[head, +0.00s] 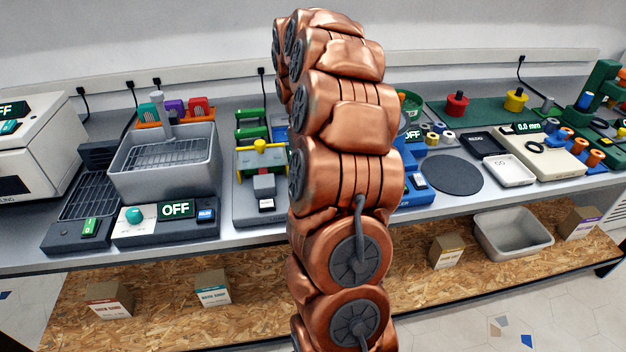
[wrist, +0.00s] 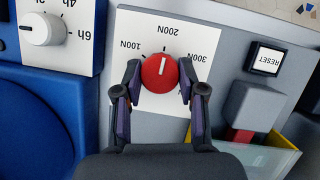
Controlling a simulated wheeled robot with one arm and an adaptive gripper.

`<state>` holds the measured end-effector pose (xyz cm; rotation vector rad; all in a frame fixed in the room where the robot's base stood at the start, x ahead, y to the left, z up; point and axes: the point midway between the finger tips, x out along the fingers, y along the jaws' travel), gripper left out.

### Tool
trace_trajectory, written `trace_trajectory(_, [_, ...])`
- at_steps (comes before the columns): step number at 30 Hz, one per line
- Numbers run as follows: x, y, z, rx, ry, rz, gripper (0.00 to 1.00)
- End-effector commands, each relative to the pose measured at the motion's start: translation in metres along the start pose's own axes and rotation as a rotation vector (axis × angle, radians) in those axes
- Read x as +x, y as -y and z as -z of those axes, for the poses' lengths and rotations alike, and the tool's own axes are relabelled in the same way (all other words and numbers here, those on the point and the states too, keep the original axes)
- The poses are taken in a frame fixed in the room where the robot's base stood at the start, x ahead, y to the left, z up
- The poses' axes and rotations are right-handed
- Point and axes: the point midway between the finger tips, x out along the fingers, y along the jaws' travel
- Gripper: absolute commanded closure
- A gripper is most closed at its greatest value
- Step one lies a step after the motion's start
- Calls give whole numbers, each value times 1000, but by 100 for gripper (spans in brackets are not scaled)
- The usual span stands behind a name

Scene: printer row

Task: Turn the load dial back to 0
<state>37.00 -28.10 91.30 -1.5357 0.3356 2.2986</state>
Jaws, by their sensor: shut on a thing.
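The load dial is a round red knob (wrist: 160,74) on a white scale plate (wrist: 206,38) in the wrist view. Its white pointer line points up, at about the 200N mark. The labels 100N, 200N and 300N show around its upper side; no 0 mark shows, and my gripper covers the lower part of the plate. My gripper (wrist: 160,78) has one finger on each side of the knob and is shut on it. In the head view my copper arm hides the gripper and the dial.
In the wrist view a RESET button (wrist: 266,59) and a grey block (wrist: 251,106) are to the right, and a white timer knob (wrist: 43,28) is at the upper left. In the head view, bench devices stand close on both sides of my arm, including a grey basin (head: 168,172).

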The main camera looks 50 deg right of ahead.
Motion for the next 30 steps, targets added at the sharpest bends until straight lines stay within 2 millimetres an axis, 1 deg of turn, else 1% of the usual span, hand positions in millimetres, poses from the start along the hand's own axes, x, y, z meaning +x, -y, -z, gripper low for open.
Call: trace_trajectory(30, [-1, 5, -4, -894, 0, -370, 95])
